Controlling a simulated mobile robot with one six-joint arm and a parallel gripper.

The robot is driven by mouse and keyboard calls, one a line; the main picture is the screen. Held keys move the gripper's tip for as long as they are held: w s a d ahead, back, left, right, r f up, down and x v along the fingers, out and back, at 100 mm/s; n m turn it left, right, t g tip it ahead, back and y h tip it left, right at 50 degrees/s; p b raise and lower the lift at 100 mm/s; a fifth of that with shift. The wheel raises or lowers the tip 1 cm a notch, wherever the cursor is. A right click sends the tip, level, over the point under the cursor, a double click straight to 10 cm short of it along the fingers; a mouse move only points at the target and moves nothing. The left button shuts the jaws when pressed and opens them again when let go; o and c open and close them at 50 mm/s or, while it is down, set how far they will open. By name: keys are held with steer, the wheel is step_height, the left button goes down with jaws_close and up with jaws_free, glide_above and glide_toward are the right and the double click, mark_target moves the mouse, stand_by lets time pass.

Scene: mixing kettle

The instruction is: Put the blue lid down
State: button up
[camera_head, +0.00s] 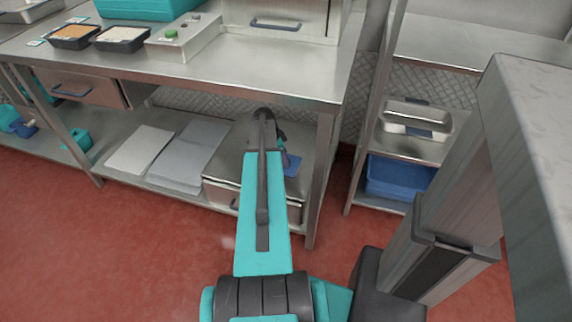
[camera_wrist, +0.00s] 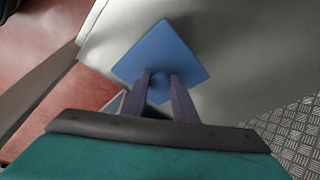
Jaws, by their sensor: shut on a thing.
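The blue lid (camera_wrist: 165,48) is a flat square plate with a small knob in the wrist view. My gripper (camera_wrist: 159,80) is shut on the knob, with its two dark fingers on either side. The lid is over a pale grey metal surface (camera_wrist: 235,60); I cannot tell whether it touches it. In the head view a small part of the blue lid (camera_head: 292,166) shows beside my arm, over the steel drawer box (camera_head: 228,168) on the lower shelf. My arm hides the gripper there.
The steel worktop (camera_head: 235,75) overhangs the lower shelf, and a table leg (camera_head: 318,185) stands right of the box. White boards (camera_head: 185,160) lie left of it. A rack at right holds a steel pan (camera_head: 410,118) and a blue crate (camera_head: 395,178). Red floor is open in front.

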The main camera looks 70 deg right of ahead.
steer(key=shift+s+d, duration=0.25)
steer(key=shift+s, duration=0.3)
steer(key=shift+f, duration=0.15)
steer(key=shift+f+b, duration=0.3)
steer(key=shift+f, duration=1.35)
steer(key=shift+f, duration=0.2)
steer(key=o, duration=1)
steer(key=shift+r, duration=0.15)
steer(key=p+v, duration=0.1)
steer(key=v, duration=1.1)
steer(key=shift+p, duration=0.3)
